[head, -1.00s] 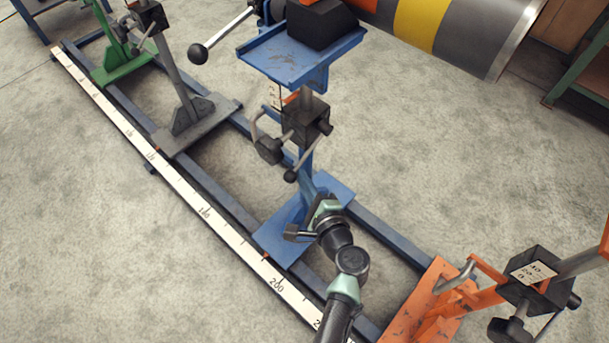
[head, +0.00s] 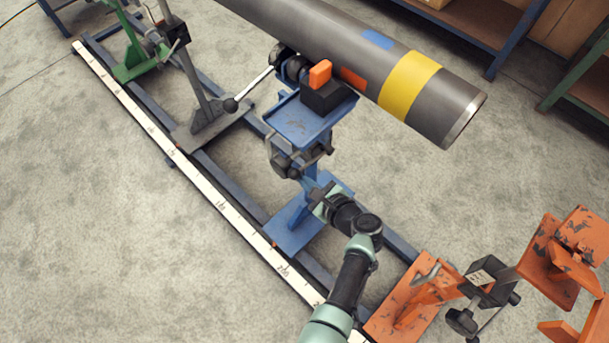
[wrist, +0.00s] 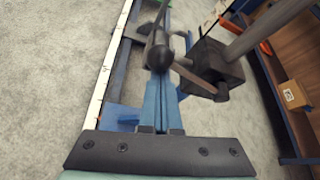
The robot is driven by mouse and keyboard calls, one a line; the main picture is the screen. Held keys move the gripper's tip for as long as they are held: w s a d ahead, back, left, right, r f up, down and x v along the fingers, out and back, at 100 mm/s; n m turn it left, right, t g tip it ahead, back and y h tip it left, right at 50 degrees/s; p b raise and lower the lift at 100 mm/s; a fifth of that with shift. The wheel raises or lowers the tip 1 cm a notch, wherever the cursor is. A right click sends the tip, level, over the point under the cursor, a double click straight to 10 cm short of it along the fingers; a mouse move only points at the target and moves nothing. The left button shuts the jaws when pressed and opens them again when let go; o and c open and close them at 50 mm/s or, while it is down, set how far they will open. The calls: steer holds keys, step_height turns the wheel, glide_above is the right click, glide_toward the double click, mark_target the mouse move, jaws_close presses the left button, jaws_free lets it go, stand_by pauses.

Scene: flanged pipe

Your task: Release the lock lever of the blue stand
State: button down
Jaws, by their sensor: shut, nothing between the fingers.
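The blue stand (head: 300,120) stands mid-view on the rails in the head view, its blue tray on top. Under the tray is a black clamp block (head: 315,147), also seen in the wrist view (wrist: 212,66). A lever with a dark ball knob (head: 293,173) hangs from the clamp. In the wrist view a ball knob (wrist: 160,58) lies straight beyond my fingertips, with an arm running right toward the block. My gripper (head: 308,186) is just below the clamp in the head view; its fingers (wrist: 160,80) are shut and empty. Whether they touch the knob cannot be told.
A grey pipe (head: 350,45) with a yellow band lies above and behind the stand. A grey stand (head: 205,115) and a green stand (head: 135,60) are to the left, an orange stand (head: 425,295) to the right. A white scale (head: 190,175) runs along the front rail.

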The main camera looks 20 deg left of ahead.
steer(key=shift+w+d+r+m+g+p, duration=0.1)
steer(key=shift+w+r+m+g+p, duration=0.15)
steer(key=shift+r+p, duration=0.4)
steer(key=shift+w+r+m+g+p, duration=0.15)
steer(key=shift+w+r+g+p, duration=0.15)
steer(key=shift+r, duration=0.6)
step_height(320, 180, down, 4)
steer(key=b, duration=0.3)
steer(key=p+v, duration=0.3)
steer(key=v, duration=0.7)
steer(key=shift+d, duration=0.5)
steer(key=shift+w, duration=0.15)
